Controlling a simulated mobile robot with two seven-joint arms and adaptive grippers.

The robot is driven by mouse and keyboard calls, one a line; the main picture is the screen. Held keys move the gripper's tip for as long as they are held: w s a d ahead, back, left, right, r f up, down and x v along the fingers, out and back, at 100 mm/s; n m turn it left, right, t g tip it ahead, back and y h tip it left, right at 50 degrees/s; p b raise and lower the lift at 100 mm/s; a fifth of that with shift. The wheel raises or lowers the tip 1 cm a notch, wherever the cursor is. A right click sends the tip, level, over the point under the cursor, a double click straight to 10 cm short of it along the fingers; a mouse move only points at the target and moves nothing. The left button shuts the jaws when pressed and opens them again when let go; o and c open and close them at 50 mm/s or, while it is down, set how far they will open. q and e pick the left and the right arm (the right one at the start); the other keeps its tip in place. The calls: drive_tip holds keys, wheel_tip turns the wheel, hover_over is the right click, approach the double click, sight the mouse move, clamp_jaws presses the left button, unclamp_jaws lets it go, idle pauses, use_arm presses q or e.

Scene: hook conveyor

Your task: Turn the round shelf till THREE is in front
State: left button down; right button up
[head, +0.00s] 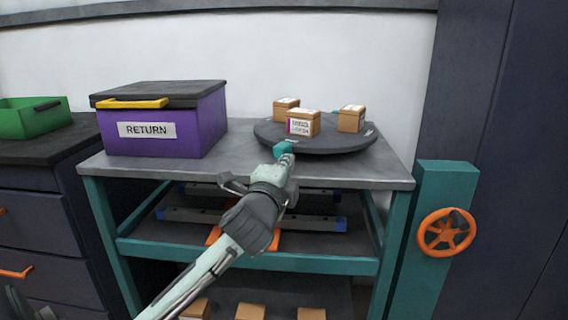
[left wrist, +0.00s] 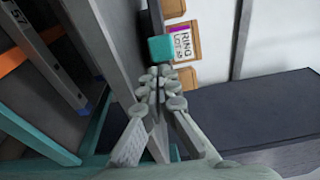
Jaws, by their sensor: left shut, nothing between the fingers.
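The round shelf (head: 345,145) is a dark disc on the right of the grey bench top. Three small cardboard boxes stand on it: one at the back left (head: 286,107), one in front (head: 303,123) with a white and purple label, and one at the right (head: 351,119). A teal peg (head: 284,149) sits at the disc's front rim; it also shows in the left wrist view (left wrist: 161,48). I cannot read the word THREE anywhere. My left gripper (head: 287,160) is shut and empty, fingertips close to the peg; contact is unclear.
A purple RETURN box (head: 190,132) with a dark lid and yellow handle stands left on the bench. A teal post with an orange handwheel (head: 446,231) stands right of the bench. A green bin (head: 30,117) is far left. Bench top between RETURN box and disc is clear.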

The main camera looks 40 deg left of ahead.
drive_tip(key=shift+s+d+f, duration=0.1)
drive_tip(key=shift+s+d, duration=0.05)
drive_tip(key=shift+s, duration=0.05)
